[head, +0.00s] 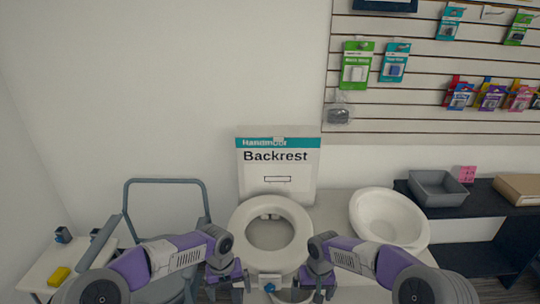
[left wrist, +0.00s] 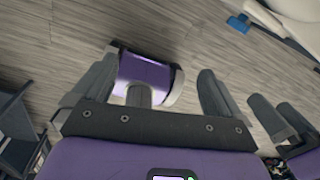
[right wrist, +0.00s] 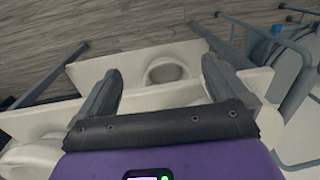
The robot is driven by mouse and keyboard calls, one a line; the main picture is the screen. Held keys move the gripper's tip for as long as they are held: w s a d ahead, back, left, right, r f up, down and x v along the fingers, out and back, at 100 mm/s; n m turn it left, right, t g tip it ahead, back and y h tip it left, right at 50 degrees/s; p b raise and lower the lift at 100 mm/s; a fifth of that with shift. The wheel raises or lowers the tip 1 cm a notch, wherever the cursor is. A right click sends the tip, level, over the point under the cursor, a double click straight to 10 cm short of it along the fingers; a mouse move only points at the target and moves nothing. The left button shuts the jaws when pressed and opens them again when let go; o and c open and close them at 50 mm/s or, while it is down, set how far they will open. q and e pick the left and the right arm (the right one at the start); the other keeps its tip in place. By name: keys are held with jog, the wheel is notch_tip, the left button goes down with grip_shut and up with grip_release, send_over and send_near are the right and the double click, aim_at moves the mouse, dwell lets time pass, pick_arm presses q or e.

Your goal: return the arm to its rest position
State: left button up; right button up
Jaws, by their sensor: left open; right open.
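My left gripper (head: 226,290) hangs low in the head view, in front of a white toilet-seat-like ring and to its left. In the left wrist view its two dark fingers (left wrist: 150,80) are spread, with no object held between them. My right gripper (head: 318,292) hangs at about the same height, in front of the ring and to its right. In the right wrist view its fingers (right wrist: 160,72) are apart and empty. Both forearms come in from the bottom corners and angle inward.
A white seat ring (head: 237,241) stands before a "Backrest" box (head: 300,179). A white basin (head: 419,239) sits right of it. A grey-framed chair (head: 166,181) and small table (head: 40,270) stand left. A dark shelf (head: 480,218) holds a grey tray (head: 437,199). Packages hang above.

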pick_arm(q)
jog(key=s+d+f+n+h, duration=0.5)
jog(key=s+f+n, duration=0.5)
jog(key=f+n, duration=0.5)
pick_arm(e)
jog(key=s+a+f+y, duration=0.35)
jog(key=s+f, duration=0.65)
jog(key=f, duration=0.4)
pick_arm(q)
jog(key=s+a+f+n+y, duration=0.1)
jog(key=s+f+n, duration=0.2)
jog(key=s+n, duration=0.3)
jog(key=s+a+f+n+t, duration=0.1)
jog(key=s+f+n, duration=0.3)
jog(key=n, duration=1.1)
jog(key=s+a, duration=0.1)
jog(key=s, duration=0.2)
jog(key=shift+y, duration=0.4)
pick_arm(e)
jog(key=s+f+m, duration=0.2)
jog(key=s+f, duration=0.4)
jog(key=s, duration=0.7)
jog(key=shift+d+m+t, duration=0.4)
jog(key=shift+d, duration=0.05)
